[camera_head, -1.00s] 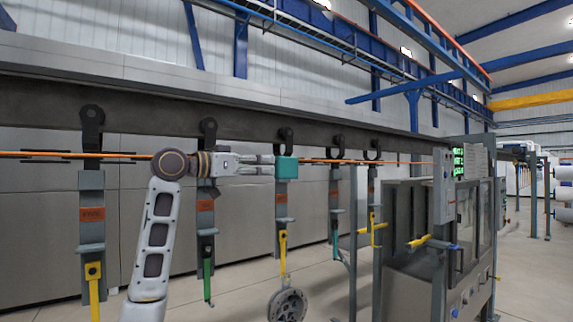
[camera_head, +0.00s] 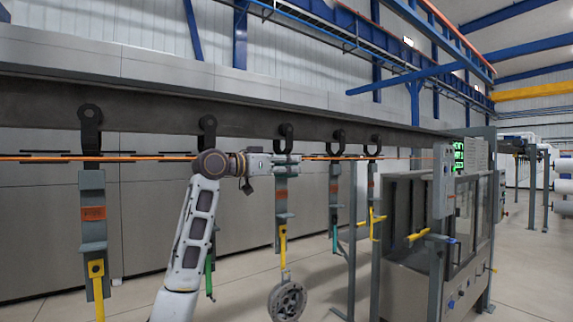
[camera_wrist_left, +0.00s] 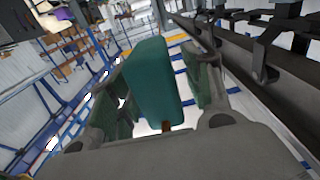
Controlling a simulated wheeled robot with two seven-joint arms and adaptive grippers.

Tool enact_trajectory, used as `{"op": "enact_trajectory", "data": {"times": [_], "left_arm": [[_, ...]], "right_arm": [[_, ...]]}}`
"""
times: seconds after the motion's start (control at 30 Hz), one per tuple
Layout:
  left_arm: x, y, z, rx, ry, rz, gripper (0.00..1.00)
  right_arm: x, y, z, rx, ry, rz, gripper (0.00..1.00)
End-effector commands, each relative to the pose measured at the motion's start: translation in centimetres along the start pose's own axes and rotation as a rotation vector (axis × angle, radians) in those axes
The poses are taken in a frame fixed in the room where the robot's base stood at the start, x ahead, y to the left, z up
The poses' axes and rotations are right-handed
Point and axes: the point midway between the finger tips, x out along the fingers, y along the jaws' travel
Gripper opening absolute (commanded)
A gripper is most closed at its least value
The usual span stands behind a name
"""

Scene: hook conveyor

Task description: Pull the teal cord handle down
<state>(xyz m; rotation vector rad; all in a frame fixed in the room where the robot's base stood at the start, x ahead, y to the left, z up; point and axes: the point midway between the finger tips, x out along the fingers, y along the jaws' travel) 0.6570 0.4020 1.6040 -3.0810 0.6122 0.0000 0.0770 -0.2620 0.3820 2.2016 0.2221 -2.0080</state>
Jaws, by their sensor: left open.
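The teal cord handle (camera_wrist_left: 153,85) is a block that fills the space between my left gripper's fingers in the left wrist view. My left gripper (camera_head: 287,160) is open around it, one finger on each side; I cannot tell whether either finger touches it. In the head view the gripper reaches in from the left at the orange cord (camera_head: 400,158), and its fingers hide most of the handle. My right gripper is not in view.
Hook carriers (camera_head: 92,205) hang in a row from the dark overhead rail (camera_head: 250,128), with yellow and green hooks. A round metal part (camera_head: 287,300) hangs below one. A grey machine cabinet (camera_head: 425,275) with a green display (camera_head: 459,155) stands at the right.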

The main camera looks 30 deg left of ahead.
Motion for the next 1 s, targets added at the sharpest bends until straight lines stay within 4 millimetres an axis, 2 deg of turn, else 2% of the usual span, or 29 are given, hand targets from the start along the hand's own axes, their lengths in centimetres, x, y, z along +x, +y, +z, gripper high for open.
{"op": "enact_trajectory", "data": {"times": [0.13,0.53,0.77,1.0], "left_arm": [[0.0,0.0,0.0,0.000,0.000,0.000,0.50],[0.0,0.0,0.0,0.000,0.000,0.000,0.00],[0.0,0.0,0.1,0.000,0.000,0.000,0.00],[0.0,0.0,1.5,-0.001,-0.001,0.000,0.00]], "right_arm": [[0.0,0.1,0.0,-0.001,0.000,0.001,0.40],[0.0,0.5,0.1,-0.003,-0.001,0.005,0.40],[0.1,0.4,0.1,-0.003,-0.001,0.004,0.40],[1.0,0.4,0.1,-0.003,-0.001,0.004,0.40]]}}
